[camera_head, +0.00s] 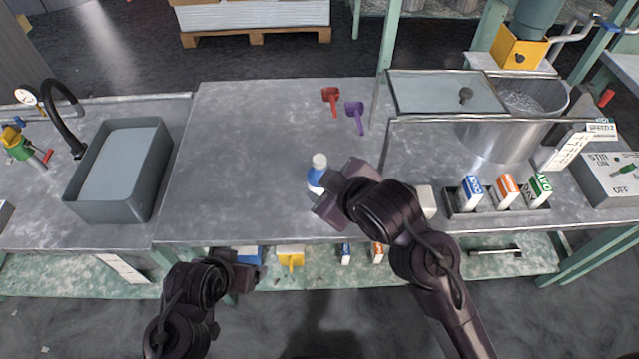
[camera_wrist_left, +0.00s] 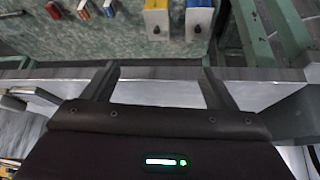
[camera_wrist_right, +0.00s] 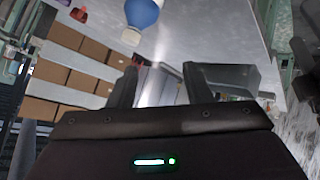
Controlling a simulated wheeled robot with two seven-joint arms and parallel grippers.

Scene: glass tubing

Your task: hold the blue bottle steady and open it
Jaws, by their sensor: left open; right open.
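The blue bottle (camera_head: 316,180) with a white cap (camera_head: 320,161) stands on the grey worktop in the head view, near the middle. Its blue body (camera_wrist_right: 143,12) and white cap (camera_wrist_right: 130,37) show at the top of the right wrist view, beyond the fingers. My right gripper (camera_head: 328,196) is open and empty just right of and in front of the bottle; I cannot tell whether it touches. My left gripper (camera_head: 250,272) is open and empty, low in front of the worktop's front edge. In the left wrist view its fingers (camera_wrist_left: 161,80) are apart with nothing between them.
A red scoop (camera_head: 332,99) and a purple scoop (camera_head: 355,116) lie behind the bottle. A grey basin (camera_head: 153,182) is at left. A rack of cartons (camera_head: 541,213) and a metal pot (camera_head: 491,142) are at right. The worktop left of the bottle is clear.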

